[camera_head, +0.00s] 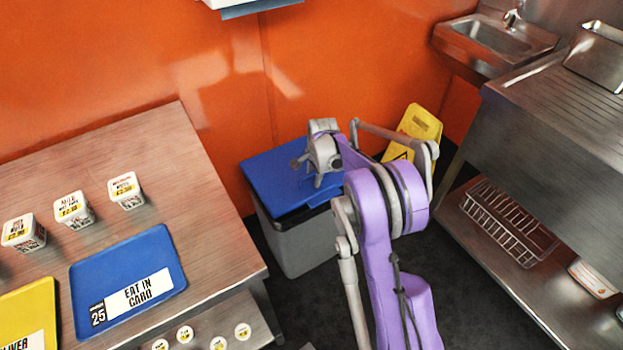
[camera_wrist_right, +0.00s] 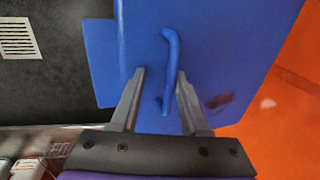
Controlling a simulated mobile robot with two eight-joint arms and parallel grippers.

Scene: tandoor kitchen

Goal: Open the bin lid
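The grey bin (camera_head: 300,245) stands on the floor against the orange wall, right of the wooden table. Its blue lid (camera_head: 268,182) lies shut on top. My right gripper (camera_head: 308,174) is over the lid and hides part of it. In the right wrist view the lid (camera_wrist_right: 235,45) fills the middle, with a raised blue handle (camera_wrist_right: 172,62) on it. There the right gripper (camera_wrist_right: 161,73) is open, with one finger on each side of the handle; the right finger looks closer to it. I cannot tell whether they touch. My left gripper is out of view.
A yellow floor sign (camera_head: 418,122) leans behind the bin to the right. The wooden table (camera_head: 165,135) at left holds small tubs and a blue tray (camera_head: 92,268). A steel counter (camera_head: 560,120) and sink (camera_head: 495,38) stand at right. Dark floor shows between.

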